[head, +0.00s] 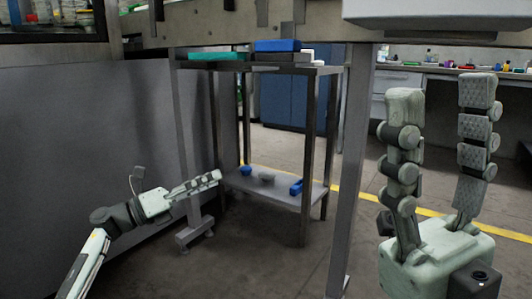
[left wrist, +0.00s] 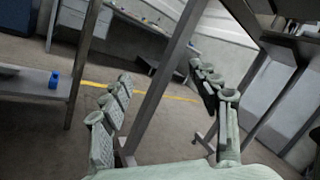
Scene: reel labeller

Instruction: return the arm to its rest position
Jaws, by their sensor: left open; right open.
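My left gripper (head: 214,178) is low at the left in the head view, in front of a grey panel and beside a small shelf rack. It is seen from the side there, its fingers pointing right. In the left wrist view the left gripper (left wrist: 160,75) has its two jointed fingers spread wide with nothing between them. My right gripper (head: 441,88) is large and near at the right of the head view. Its two fingers point up, are apart and hold nothing.
The shelf rack (head: 312,190) has blue and teal items on top and small blue and grey ones below. A metal post (head: 350,170) stands between my grippers. The grey panel (head: 80,150) fills the left. Open floor (head: 270,260) lies in front.

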